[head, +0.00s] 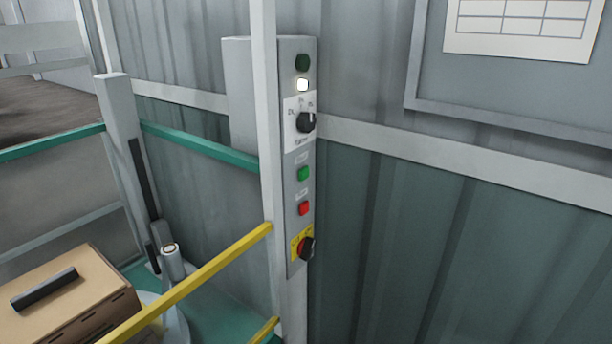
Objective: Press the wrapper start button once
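The wrapper's control panel (299,150) is a narrow grey box on a post, right of a pale upright. It carries a green button (303,173) with a red button (304,208) below it; their small labels are too blurred to read. Above them are a dark green lamp or button (302,62), a lit white one (302,85) and a black rotary selector (306,122) on a white plate. Neither of my grippers is in view.
A yellow rail (200,277) slants up to the upright left of the panel. Behind it are a cardboard box (65,300) with a black bar on top and a grey wrapper mast (130,160). A framed sheet (520,28) hangs on the corrugated wall at right. No object stands visibly before the buttons.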

